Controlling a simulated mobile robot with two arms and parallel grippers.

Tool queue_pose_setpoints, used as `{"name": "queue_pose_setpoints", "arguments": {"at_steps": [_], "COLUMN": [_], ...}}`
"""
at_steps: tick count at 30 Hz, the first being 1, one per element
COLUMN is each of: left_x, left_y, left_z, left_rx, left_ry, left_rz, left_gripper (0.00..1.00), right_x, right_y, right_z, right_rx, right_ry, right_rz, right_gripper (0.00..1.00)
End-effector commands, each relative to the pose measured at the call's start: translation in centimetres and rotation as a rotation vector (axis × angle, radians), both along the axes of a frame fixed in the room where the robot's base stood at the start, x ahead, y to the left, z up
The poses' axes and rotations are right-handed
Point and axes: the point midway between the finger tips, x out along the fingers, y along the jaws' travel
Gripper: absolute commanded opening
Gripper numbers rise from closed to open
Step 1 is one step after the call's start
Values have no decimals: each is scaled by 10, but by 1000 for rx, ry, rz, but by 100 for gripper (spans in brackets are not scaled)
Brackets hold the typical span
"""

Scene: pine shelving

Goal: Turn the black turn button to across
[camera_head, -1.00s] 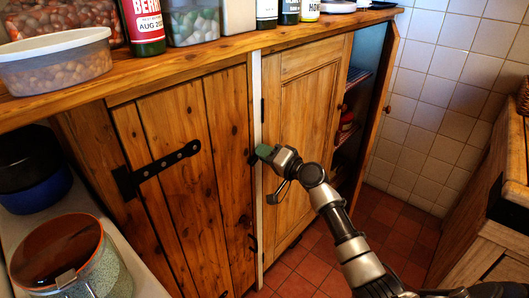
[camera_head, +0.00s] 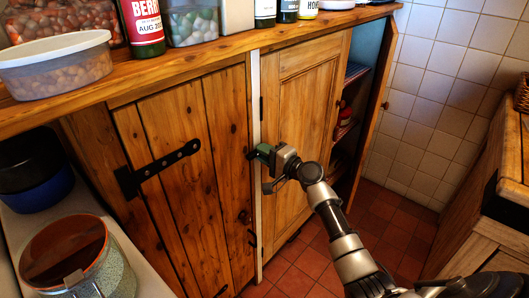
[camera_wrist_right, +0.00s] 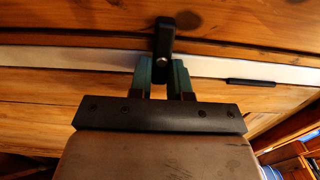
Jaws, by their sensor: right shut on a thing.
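The black turn button (camera_wrist_right: 164,38) is in the right wrist view, on the white post at the edge of the plank door. It stands upright in that picture, reaching from the post over the plank door, with a light pivot screw at its lower end. My right gripper (camera_wrist_right: 162,72) has its two green fingers on either side of the button's lower part and is shut on it. In the head view, my right gripper (camera_head: 260,152) is at the door's right edge and hides most of the button. My left gripper is out of view.
The plank door (camera_head: 180,190) has a black strap hinge (camera_head: 160,165). To its right are a panelled door (camera_head: 300,120) and open shelves. Jars and bottles stand on the counter above. A glass jar (camera_head: 75,260) stands at lower left.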

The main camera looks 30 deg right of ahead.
Motion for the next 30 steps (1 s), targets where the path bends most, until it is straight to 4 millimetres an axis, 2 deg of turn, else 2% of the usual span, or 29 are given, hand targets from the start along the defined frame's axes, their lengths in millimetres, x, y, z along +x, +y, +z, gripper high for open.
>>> {"name": "queue_pose_setpoints", "arguments": {"at_steps": [10,11,15,25,30], "left_x": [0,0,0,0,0], "left_y": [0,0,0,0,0], "left_z": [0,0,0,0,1], "left_rx": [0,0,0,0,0], "left_ry": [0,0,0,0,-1], "left_rz": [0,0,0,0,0], "left_gripper": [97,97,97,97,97], "right_x": [1,1,0,-4,-27], "right_y": [-2,-2,-1,-2,-10], "right_z": [2,2,2,0,0], "right_rx": [8,8,6,3,2], "right_ry": [-4,-4,-2,0,1], "right_rz": [-5,-5,-4,-2,-2], "right_gripper": [0,23,44,44,44]}}
